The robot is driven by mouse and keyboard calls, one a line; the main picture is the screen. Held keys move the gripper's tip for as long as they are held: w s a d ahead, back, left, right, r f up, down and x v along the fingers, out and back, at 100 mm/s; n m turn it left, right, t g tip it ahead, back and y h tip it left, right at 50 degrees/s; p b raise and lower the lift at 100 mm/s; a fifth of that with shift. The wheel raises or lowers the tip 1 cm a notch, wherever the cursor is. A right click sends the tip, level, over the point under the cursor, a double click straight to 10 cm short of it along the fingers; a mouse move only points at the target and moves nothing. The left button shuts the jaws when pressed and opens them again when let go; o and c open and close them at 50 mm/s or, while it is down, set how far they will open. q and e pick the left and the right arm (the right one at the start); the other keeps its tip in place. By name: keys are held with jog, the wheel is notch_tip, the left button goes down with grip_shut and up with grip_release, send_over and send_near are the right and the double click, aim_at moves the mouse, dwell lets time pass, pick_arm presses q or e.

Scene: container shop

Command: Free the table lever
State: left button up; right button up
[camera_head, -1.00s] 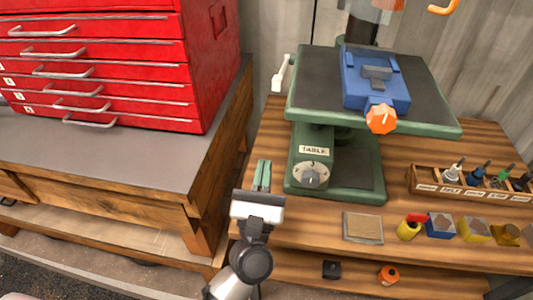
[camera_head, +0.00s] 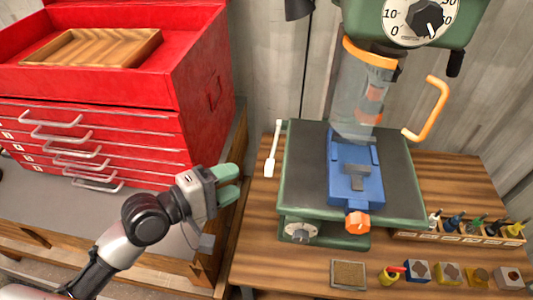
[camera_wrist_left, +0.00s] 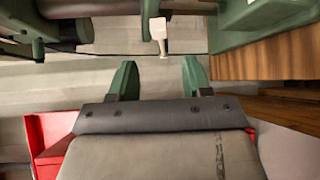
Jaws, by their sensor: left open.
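The white table lever (camera_head: 273,150) hangs at the left edge of the green-rimmed drill press table (camera_head: 303,175). It also shows in the left wrist view (camera_wrist_left: 158,32), with its pale end a little beyond the gap between my fingertips. My left gripper (camera_head: 237,182) is to the left of the lever and apart from it, beside the red tool chest. Its green fingers are open with nothing between them, as the left wrist view (camera_wrist_left: 158,70) also shows. My right gripper is out of view.
A blue vise (camera_head: 355,175) with an orange knob sits on the table under a clear guard (camera_head: 362,95). The red tool chest (camera_head: 205,90) stands at left. Blocks (camera_head: 448,272) and a wooden bit rack (camera_head: 460,238) are on the bench at right.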

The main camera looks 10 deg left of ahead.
aim_at(266, 166)
pick_arm(q)
jog(key=p+x, duration=0.2)
jog(key=x, duration=0.7)
jog(key=shift+w, duration=0.1)
jog(key=shift+c, duration=0.3)
jog(key=shift+r, duration=0.1)
grip_shut()
